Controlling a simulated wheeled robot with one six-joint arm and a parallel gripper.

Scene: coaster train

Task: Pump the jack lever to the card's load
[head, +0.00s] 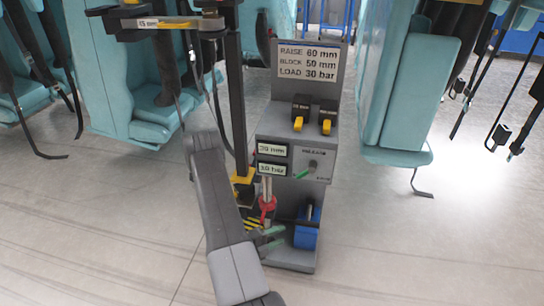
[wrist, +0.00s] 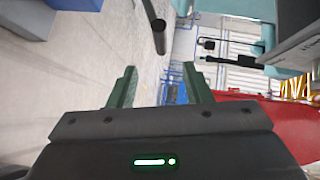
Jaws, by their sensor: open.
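The card (head: 308,62) on the grey jack stand reads RAISE 60 mm, BLOCK 50 mm, LOAD 30 bar. Below, the upper display (head: 272,150) is in mm and the lower display (head: 272,169) is in bar; their digits are too blurred to read surely. A dark bar (head: 290,221), seemingly the jack lever, runs beside the red jack part (head: 267,207). My gripper (head: 277,238) is open low at the stand, its green fingers just below that bar. In the wrist view, a dark rod (wrist: 159,35) ends ahead of the open, empty fingers (wrist: 160,75). No contact shows.
A blue block (head: 307,230) sits low in the stand. Teal seats (head: 408,95) hang at right and left. The grey floor (head: 420,250) at right is clear.

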